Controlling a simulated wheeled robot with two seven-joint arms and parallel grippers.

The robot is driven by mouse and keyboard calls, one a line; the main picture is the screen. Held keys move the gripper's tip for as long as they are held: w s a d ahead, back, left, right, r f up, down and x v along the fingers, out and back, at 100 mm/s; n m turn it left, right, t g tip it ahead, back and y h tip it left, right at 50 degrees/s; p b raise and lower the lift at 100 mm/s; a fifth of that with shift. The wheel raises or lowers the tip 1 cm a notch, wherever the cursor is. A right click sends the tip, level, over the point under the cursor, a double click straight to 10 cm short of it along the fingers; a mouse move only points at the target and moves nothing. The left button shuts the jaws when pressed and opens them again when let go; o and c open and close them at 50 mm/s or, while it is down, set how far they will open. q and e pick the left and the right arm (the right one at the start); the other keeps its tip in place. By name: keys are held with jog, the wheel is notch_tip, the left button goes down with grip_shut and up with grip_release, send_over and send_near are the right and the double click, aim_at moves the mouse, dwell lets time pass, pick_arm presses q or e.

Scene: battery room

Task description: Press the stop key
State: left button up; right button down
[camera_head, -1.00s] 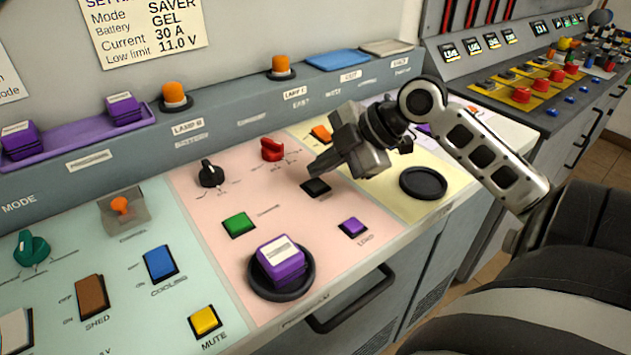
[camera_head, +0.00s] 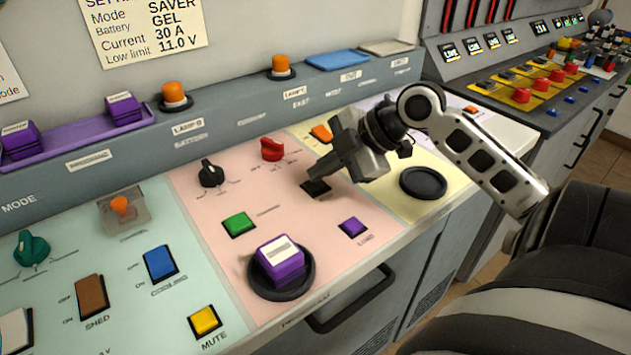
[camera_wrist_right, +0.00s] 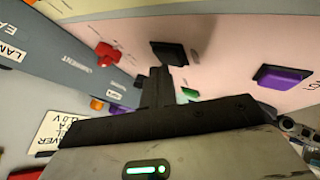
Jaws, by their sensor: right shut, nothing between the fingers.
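A black square key (camera_head: 316,188) sits on the pink panel of the console. No readable "stop" label shows; any label by this key is hidden or too blurred. My right gripper (camera_head: 322,176) is shut and empty, with its fingertips pointing down at the black key's far edge. I cannot tell if they touch it. In the right wrist view the shut fingers (camera_wrist_right: 158,76) point toward the black key (camera_wrist_right: 170,52). A green key (camera_head: 239,223) and a purple key (camera_head: 353,227) are on the same panel. My left gripper is not in view.
A purple block (camera_head: 279,259) stands on a round black pad in front. A red knob (camera_head: 272,149) and a black knob (camera_head: 211,173) rise behind the keys. An empty round black pad (camera_head: 423,183) lies on the yellow panel. A second console (camera_head: 500,60) stands behind at right.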

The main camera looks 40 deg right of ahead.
aim_at(322, 184)
jog(key=shift+f, duration=0.5)
dwell(0.5)
jog(key=shift+r, duration=0.1)
jog(key=shift+r+p, duration=0.8)
jog(key=shift+p, duration=0.15)
jog(key=shift+r, duration=0.1)
notch_tip(322, 184, up, 5)
jog(key=p, duration=0.5)
dwell(0.5)
